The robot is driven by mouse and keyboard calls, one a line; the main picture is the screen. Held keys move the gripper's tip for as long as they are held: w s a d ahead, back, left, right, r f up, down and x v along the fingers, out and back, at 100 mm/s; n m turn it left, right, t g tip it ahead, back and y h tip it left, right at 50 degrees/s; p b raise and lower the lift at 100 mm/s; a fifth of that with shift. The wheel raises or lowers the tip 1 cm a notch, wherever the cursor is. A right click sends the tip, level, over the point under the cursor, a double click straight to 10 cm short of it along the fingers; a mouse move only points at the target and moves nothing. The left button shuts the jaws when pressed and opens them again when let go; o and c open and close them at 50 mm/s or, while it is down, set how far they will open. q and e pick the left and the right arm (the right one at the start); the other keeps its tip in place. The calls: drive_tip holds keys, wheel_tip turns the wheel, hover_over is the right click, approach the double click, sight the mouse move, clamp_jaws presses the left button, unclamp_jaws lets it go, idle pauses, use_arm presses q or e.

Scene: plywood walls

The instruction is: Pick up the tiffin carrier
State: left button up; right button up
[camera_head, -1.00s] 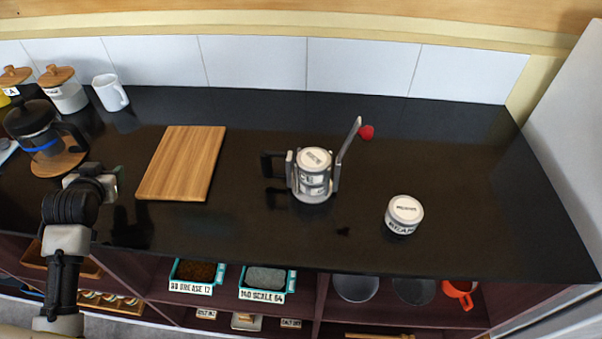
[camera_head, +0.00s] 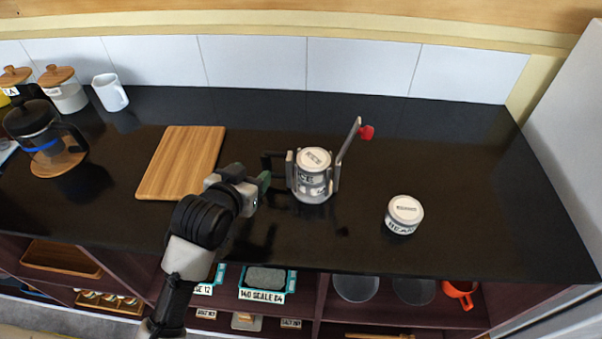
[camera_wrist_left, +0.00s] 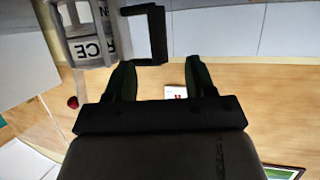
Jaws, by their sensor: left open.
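The tiffin carrier (camera_head: 314,178) stands upright on the black counter. It is a grey metal frame around stacked white labelled tins, with a black handle on its left and a lever with a red knob on its right. In the left wrist view the carrier (camera_wrist_left: 84,35) is at the upper left, with its black handle (camera_wrist_left: 158,35) just beyond my fingertips. My left gripper (camera_head: 264,184) is left of the carrier, near the handle. In the wrist view its two dark fingers (camera_wrist_left: 158,66) are apart with nothing between them. My right gripper is not in view.
A white labelled tin (camera_head: 404,214) stands to the right of the carrier. A wooden board (camera_head: 178,160) lies to the left. A coffee press (camera_head: 36,130), a white mug (camera_head: 110,92) and lidded jars (camera_head: 64,92) stand at the far left. The counter's right side is clear.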

sight(264, 164)
use_arm(q)
drive_tip(key=shift+x, duration=3.1)
drive_tip(key=shift+r, duration=0.1)
